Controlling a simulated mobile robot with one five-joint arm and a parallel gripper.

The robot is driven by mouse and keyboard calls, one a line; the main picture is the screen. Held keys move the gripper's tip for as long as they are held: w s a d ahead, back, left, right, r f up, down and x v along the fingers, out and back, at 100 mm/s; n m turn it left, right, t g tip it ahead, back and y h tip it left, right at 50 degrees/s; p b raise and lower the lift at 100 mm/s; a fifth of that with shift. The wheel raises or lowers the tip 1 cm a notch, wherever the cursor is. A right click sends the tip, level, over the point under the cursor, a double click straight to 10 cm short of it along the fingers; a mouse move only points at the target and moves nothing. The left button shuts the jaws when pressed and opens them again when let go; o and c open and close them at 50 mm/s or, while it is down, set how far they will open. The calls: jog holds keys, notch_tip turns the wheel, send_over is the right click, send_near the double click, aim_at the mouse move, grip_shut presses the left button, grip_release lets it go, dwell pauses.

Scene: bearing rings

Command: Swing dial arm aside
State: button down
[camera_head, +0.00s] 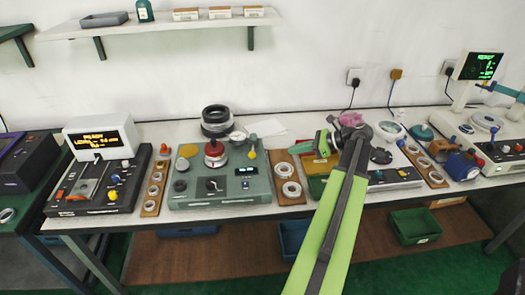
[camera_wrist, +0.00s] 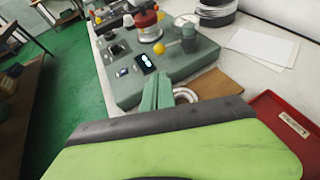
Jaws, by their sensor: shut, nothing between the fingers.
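The green bearing tester (camera_head: 222,180) stands on the bench left of my gripper, with a red-topped spindle (camera_head: 214,150) on it. A round pale dial (camera_head: 237,137) sits at its right rear, with a yellow ball knob (camera_head: 252,154) close by. My gripper (camera_head: 322,143) is shut and empty, to the right of the tester and apart from the knob. Its fingers (camera_wrist: 157,92) point toward the tester in the wrist view.
A wooden ring holder (camera_head: 289,178) lies between the tester and my arm. A red tray (camera_wrist: 285,128) is at right in the wrist view. Other instruments crowd the bench on both sides.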

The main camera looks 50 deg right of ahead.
jog(key=b+x, duration=0.2)
jog(key=x, duration=0.4)
jog(key=b+x, duration=0.3)
jog(key=x, duration=0.3)
jog(key=shift+w+a+r, duration=0.1)
jog(key=shift+w, duration=0.3)
jog(key=shift+w+a, duration=0.15)
jog(key=shift+w, duration=0.25)
